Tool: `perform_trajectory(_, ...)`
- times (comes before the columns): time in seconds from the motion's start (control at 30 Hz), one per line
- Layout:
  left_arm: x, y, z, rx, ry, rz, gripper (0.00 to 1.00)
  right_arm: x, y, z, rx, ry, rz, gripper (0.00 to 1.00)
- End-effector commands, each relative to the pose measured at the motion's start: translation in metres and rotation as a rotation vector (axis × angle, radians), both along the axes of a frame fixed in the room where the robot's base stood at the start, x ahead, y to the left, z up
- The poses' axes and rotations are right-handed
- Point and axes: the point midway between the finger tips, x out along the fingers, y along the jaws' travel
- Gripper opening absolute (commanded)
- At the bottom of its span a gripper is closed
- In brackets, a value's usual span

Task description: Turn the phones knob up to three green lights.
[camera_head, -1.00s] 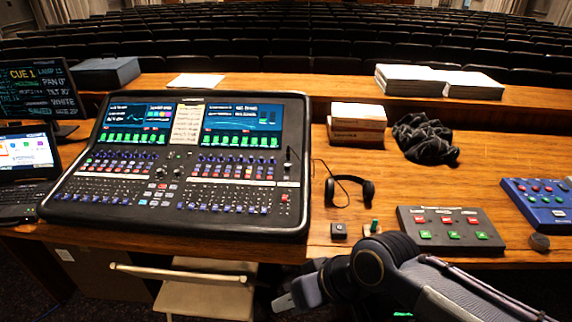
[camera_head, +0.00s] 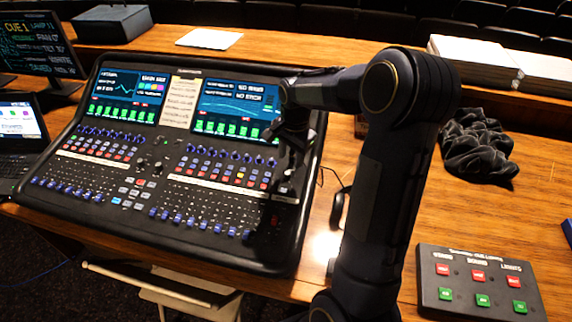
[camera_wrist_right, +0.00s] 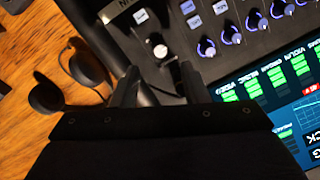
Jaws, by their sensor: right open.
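The mixing desk (camera_head: 100,225) fills the left half of the head view. My right gripper (camera_head: 292,138) is above its right strip, beside the right screen. In the right wrist view its two fingers (camera_wrist_right: 159,74) are apart, with a gap between them. A small pale round knob (camera_wrist_right: 160,48) shows just beyond the fingertips, roughly in line with the gap; I cannot tell whether it is the phones knob. A label partly shows beside the left finger. I cannot make out the phones lights. My left gripper is not in view.
Headphones (camera_wrist_right: 88,66) lie on the wooden desktop beside the console. A button box (camera_head: 478,284) sits at the lower right, with a dark cloth (camera_head: 478,145) behind it. White paper stacks (camera_head: 470,60) stand farther back. Blue knobs (camera_wrist_right: 206,47) line the console near the right finger.

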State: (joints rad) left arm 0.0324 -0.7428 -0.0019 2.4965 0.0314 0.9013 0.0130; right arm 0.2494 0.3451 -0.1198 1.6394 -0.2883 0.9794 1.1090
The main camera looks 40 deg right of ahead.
Motion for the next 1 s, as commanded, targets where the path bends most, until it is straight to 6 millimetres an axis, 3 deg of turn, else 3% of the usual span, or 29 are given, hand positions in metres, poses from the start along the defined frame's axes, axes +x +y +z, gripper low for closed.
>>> perform_trajectory(0.3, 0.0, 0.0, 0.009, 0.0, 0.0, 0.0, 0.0, 0.003, 0.002, -0.048, 0.002, 0.003, 0.004, 0.41)
perform_trajectory(0.7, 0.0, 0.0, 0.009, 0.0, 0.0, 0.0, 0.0, 0.004, 0.002, -0.058, 0.002, -0.001, 0.004, 0.41)
perform_trajectory(1.0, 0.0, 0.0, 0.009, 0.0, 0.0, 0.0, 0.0, 0.004, 0.002, -0.058, 0.002, -0.001, 0.004, 0.03)
